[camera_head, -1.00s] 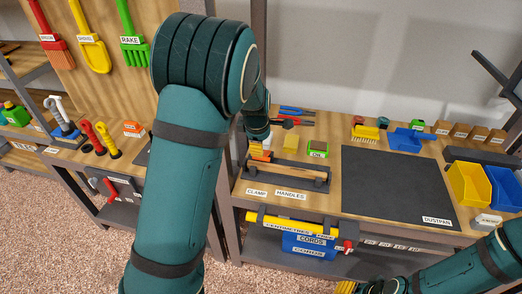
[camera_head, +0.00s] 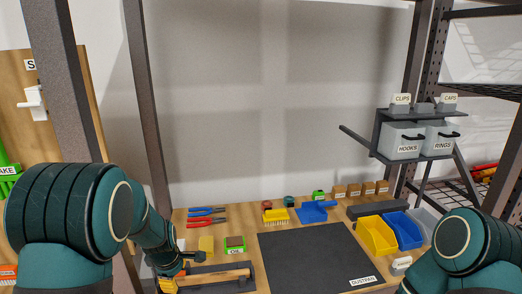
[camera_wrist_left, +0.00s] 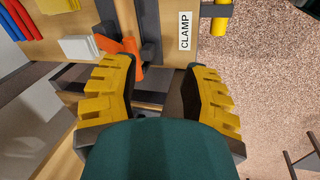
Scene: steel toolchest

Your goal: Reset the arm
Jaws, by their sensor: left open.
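My left arm comes in from the left edge of the head view, elbow raised and forearm reaching down over the workbench. My left gripper (camera_head: 169,284) shows only in part at the bottom edge there. In the left wrist view the yellow toothed fingers of the left gripper (camera_wrist_left: 158,65) stand wide apart with nothing held between them. An orange tool (camera_wrist_left: 123,48) lies beyond the left finger, near the CLAMP label (camera_wrist_left: 186,30). My right arm shows at the lower right of the head view, and its gripper is out of frame.
The bench holds a black mat (camera_head: 315,254), red and blue pliers (camera_head: 207,216), a yellow brush (camera_head: 275,216) and a blue dustpan (camera_head: 314,211). Yellow (camera_head: 376,235) and blue (camera_head: 403,230) bins stand at right. Bins labelled HOOKS (camera_head: 403,142) hang above. Upright posts flank the bench.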

